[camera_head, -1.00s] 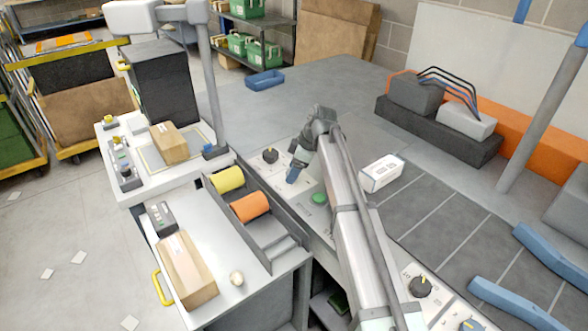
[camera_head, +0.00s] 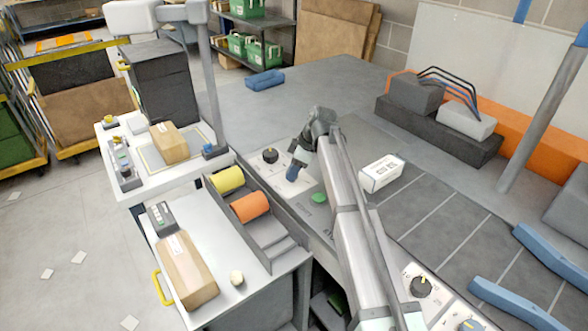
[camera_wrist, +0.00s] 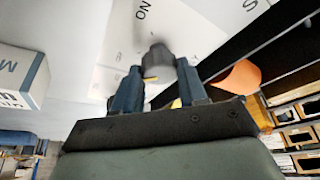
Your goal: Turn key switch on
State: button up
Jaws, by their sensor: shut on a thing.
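My gripper (camera_head: 292,174) is low over the light control panel (camera_head: 312,187), left of the white box. In the wrist view its two blue fingers (camera_wrist: 157,88) are closed around a dark grey round knob, the key switch (camera_wrist: 158,60). A bit of yellow shows below the knob, between the fingers. In the head view the gripper hides the key switch. I cannot tell the key's exact angle.
A black dial (camera_head: 270,155) stands just left of my gripper and a green button (camera_head: 319,197) just right. A white box (camera_head: 381,173) lies further right. Yellow (camera_head: 228,179) and orange (camera_head: 250,207) rolls sit in a tray to the left. Another dial (camera_head: 421,286) is at the near right.

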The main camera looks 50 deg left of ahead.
jog(key=m, duration=0.2)
jog(key=m+t+y, duration=0.1)
jog(key=m, duration=0.1)
jog(key=shift+s+d+m+t, duration=0.1)
jog(key=shift+s+m+t, duration=0.05)
jog(key=shift+m+t, duration=0.2)
jog(key=m+t, duration=0.1)
jog(key=m, duration=0.3)
jog(key=shift+s+m+t, duration=0.1)
jog(key=shift+m+t, duration=0.15)
jog(key=shift+t, duration=0.1)
jog(key=m, duration=0.2)
jog(key=m+t, duration=0.1)
jog(key=m, duration=0.1)
jog(key=shift+s+t, duration=0.1)
jog(key=shift+t, duration=0.2)
jog(key=shift+s+m+t+h, duration=0.1)
jog(key=shift+m+t+h, duration=0.45)
jog(key=shift+m, duration=1.45)
jog(key=o, duration=1.1)
jog(key=shift+c, duration=0.2)
jog(key=v, duration=1.3)
jog(key=shift+s+r, duration=0.2)
jog(key=shift+r, duration=0.15)
